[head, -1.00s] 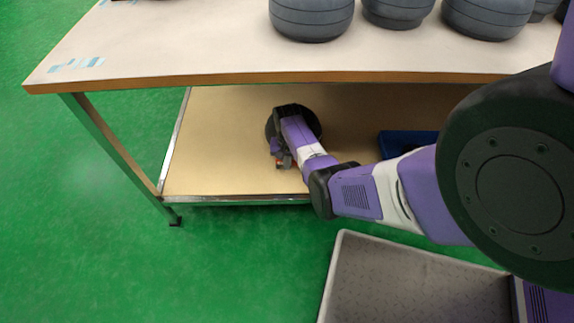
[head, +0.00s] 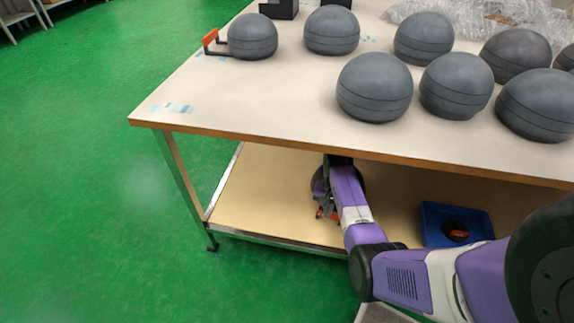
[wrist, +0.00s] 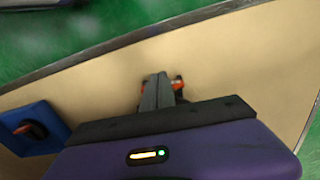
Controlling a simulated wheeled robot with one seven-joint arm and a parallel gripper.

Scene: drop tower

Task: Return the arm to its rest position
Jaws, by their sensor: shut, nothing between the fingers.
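My gripper (head: 326,212) shows in the head view under the tabletop, above the left part of the tan lower shelf (head: 262,190). My purple and white arm reaches in to it from the lower right. In the wrist view my gripper (wrist: 161,88) has its grey fingers together with orange parts at the sides, and nothing is held. The fingers appear over bare shelf board (wrist: 215,70). The exact gap between fingertips and shelf cannot be told.
The table (head: 185,115) overhangs my forearm, and several grey domes (head: 375,88) stand on it. A blue tray (head: 480,224) with a dark and orange object (head: 455,231) lies on the shelf to the right. Green floor (head: 80,200) is clear at left.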

